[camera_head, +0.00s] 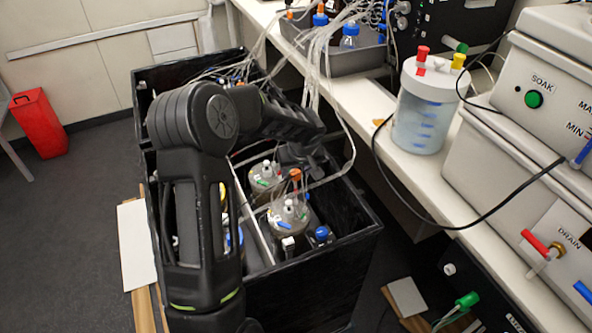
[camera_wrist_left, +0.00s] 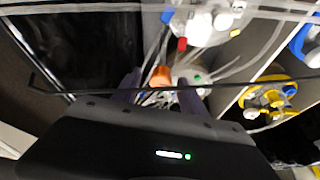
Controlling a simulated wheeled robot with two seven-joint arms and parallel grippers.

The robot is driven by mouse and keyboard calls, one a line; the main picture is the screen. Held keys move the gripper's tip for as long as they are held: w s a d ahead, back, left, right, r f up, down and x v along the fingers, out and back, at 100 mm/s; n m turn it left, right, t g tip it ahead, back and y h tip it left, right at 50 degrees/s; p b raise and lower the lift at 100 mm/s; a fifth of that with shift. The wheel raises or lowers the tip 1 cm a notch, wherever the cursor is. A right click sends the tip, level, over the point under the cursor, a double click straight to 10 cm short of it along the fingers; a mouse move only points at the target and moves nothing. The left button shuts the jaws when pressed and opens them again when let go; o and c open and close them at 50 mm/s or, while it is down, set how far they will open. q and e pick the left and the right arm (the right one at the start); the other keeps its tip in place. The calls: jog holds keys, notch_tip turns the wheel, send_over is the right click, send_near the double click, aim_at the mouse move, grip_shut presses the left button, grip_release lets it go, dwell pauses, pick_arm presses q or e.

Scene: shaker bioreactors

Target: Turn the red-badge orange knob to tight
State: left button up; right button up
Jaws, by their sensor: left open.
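An orange knob (camera_head: 295,174) stands above a clear vessel with a pale lid (camera_head: 288,214) in the black divided crate (camera_head: 345,232). In the left wrist view the orange knob (camera_wrist_left: 160,76) shows between my fingers, with tubes around it. My left gripper (camera_head: 300,160) is open and reaches down over the knob from above; it also shows in the left wrist view (camera_wrist_left: 160,90). I cannot tell whether the fingers touch the knob. A small red part (camera_wrist_left: 182,44) shows on a neighbouring lid; no red badge on the knob itself is clear. My right gripper is not in view.
A second vessel (camera_head: 264,177) stands behind in the crate, and a yellow-lidded one (camera_wrist_left: 267,98) shows at the right of the wrist view. Clear tubes (camera_head: 322,60) hang close to my gripper. A white jug (camera_head: 420,110) stands on the bench right of the crate.

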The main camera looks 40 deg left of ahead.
pick_arm(q)
jog(key=shift+f, duration=0.1)
jog(key=shift+c, duration=0.4)
grip_shut()
